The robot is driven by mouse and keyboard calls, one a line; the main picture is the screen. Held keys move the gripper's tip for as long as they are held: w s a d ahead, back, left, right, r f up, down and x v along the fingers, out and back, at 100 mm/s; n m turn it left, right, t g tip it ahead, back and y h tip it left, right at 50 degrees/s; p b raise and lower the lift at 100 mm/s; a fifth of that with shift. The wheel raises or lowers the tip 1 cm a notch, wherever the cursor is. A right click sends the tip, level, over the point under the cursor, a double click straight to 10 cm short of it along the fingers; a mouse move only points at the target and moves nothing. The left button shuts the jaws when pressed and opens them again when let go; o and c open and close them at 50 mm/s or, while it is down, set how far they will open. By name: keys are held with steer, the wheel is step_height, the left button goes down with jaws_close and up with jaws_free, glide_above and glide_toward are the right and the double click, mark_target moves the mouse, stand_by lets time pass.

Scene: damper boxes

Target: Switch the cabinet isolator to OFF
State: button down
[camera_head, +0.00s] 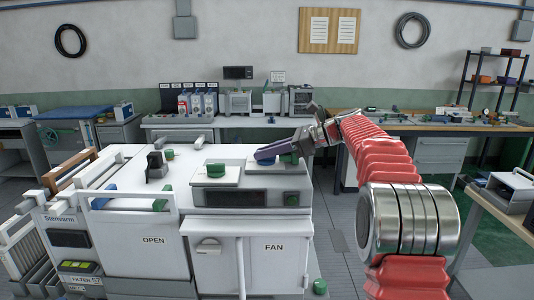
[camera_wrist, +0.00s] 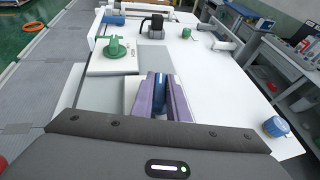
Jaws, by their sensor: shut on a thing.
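The white cabinet (camera_head: 180,225) has two raised white plates on top. A green knob (camera_head: 216,170) sits on the left plate and shows in the wrist view (camera_wrist: 115,48). My gripper (camera_head: 268,154), with purple fingers, is low over the right plate (camera_head: 268,175). A green part (camera_head: 290,158) shows just beside the fingers. A black upright switch (camera_head: 155,165) stands further left. I cannot read which control is the isolator or its ON and OFF marks.
A blue knob (camera_wrist: 277,127) stands on the top, right of my fingers in the wrist view. The cabinet front has doors marked OPEN and FAN (camera_head: 273,260). A raised white rail (camera_head: 125,192) crosses the left part. A workbench (camera_head: 240,122) lies behind.

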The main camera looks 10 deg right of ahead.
steer(key=shift+n+g+y, duration=0.5)
steer(key=shift+n+g, duration=0.9)
steer(key=shift+g, duration=0.1)
steer(key=c, duration=1.7)
jaws_free()
steer(key=shift+v, duration=3.7)
steer(key=shift+f, duration=0.15)
